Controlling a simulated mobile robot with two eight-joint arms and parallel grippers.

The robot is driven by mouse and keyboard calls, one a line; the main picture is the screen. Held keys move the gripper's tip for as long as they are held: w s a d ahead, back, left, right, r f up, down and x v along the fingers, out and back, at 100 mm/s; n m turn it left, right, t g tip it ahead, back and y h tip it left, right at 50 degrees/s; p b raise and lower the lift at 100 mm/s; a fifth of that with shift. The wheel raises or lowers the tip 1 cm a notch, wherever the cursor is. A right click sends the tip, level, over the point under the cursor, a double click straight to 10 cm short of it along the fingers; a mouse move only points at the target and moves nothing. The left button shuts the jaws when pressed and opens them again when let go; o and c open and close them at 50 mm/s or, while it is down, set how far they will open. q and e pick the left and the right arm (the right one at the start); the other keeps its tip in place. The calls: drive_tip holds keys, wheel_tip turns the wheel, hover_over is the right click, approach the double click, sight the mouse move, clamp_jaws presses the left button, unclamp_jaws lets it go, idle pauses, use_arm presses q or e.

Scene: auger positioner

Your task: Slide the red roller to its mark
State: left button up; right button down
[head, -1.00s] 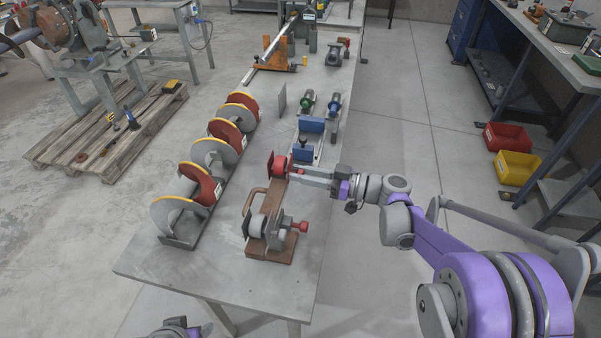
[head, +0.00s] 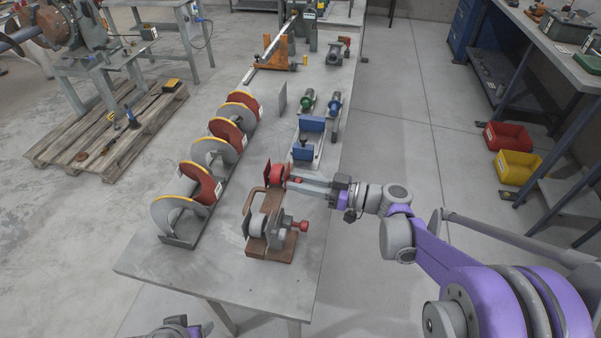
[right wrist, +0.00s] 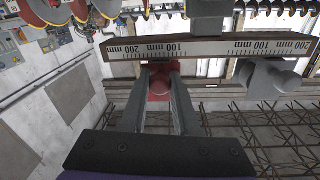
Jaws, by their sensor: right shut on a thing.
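The red roller (head: 276,176) stands at the far end of the brown positioner (head: 262,215) on the grey workbench. My right gripper (head: 291,182) reaches in from the right and is shut on the red roller's knob. In the right wrist view the red knob (right wrist: 158,86) sits between the two fingers. The roller's mark cannot be made out. A part of my left arm's end (head: 178,328) shows at the bottom edge; its jaws cannot be made out.
A grey roller with a red knob (head: 299,227) is at the positioner's near end. A row of grey and red auger discs (head: 208,155) stands to its left. A blue-blocked fixture (head: 309,140) is behind. The bench's near left corner is clear.

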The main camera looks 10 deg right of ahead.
drive_tip(key=shift+s+a, duration=0.35)
drive_tip(key=shift+s, duration=0.4)
drive_tip(key=c, duration=0.7)
unclamp_jaws()
drive_tip(key=shift+o, duration=0.2)
drive_tip(key=shift+d, duration=0.15)
drive_tip(key=v, duration=1)
drive_tip(key=shift+d, duration=0.3)
drive_tip(key=shift+s, duration=0.1)
